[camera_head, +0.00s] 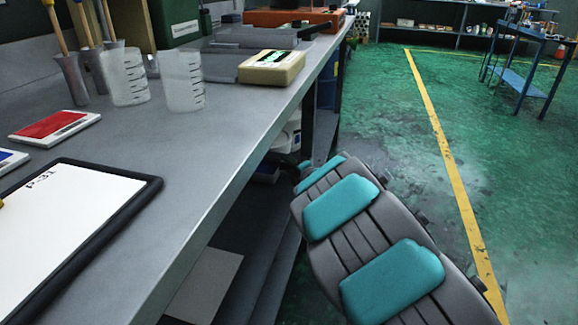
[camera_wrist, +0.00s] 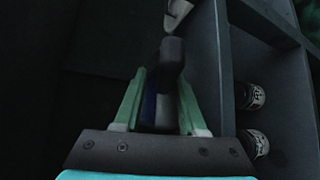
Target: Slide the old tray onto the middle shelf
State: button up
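My arm reaches from the lower right under the bench in the head view, and its gripper is hidden there. In the wrist view my gripper (camera_wrist: 162,75) shows two green fingers standing apart. A dark upright shape (camera_wrist: 171,60) and a bluish-white patch lie between or beyond them; I cannot tell what they are or whether they touch the fingers. No thing in view is clearly the old tray. A dark shallow tray-like thing (camera_head: 205,66) lies on the bench behind the cups. A dark lower shelf (camera_head: 268,262) shows under the bench; the middle shelf cannot be made out for certain.
The grey bench (camera_head: 185,170) holds a clipboard (camera_head: 70,225), two clear measuring cups (camera_head: 183,82) and a yellowish box (camera_head: 272,67). The wrist view shows a dark upright panel (camera_wrist: 210,60) with cans (camera_wrist: 250,95) on its right. Open green floor (camera_head: 400,120) lies right of the bench.

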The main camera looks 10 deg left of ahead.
jog(key=shift+o, duration=1.1)
